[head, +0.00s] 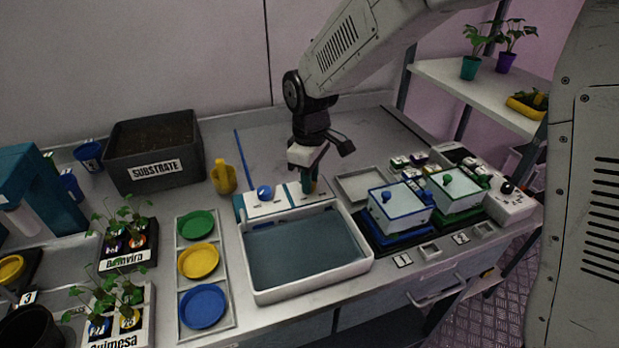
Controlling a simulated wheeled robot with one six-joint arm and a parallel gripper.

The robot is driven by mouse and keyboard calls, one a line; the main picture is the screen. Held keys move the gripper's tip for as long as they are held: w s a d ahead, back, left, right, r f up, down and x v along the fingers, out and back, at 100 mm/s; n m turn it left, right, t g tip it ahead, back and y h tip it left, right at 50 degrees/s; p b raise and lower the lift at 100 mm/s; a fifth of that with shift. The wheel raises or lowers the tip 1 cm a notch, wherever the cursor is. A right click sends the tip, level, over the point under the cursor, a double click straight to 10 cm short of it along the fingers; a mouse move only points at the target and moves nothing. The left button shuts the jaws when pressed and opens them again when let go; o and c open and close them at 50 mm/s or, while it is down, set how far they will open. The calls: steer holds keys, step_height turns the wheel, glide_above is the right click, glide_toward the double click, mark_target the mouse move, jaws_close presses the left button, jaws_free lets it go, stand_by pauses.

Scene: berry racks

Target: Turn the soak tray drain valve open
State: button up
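The soak tray (368,265) is a white basin with a blue-grey inside, near the front middle of the bench in the head view. Behind its rim are two white panels. The left panel (258,205) carries a round blue knob (264,192). The right panel (297,193) lies under my gripper (308,184). My gripper points down, with its tip low at the right panel, right of the blue knob. Contact and finger opening are unclear.
A yellow watering can (223,177) stands left of the panels, near the dark substrate bin (152,148). A tray of coloured dishes (182,285) lies left of the soak tray. Lidded blue (400,232) and green (456,208) boxes stand close on the right. Bench behind is clear.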

steer(key=o, duration=0.4)
step_height(320, 180, up, 8)
steer(key=shift+f, duration=0.1)
stand_by(0.5)
steer(key=shift+s+m, duration=0.15)
steer(key=shift+m, duration=0.15)
steer(key=s+d+r+m, duration=0.2)
steer(key=s+d+m, duration=0.2)
steer(key=s+d, duration=0.3)
steer(key=s+d+r+m+t, duration=0.1)
steer(key=s+d+m, duration=0.3)
steer(key=s+d, duration=0.4)
steer(key=s+d+r+m, duration=0.3)
steer(key=s+d, duration=0.5)
steer(key=s, duration=0.4)
steer(key=shift+r+m, duration=0.2)
steer(key=shift+m, duration=0.2)
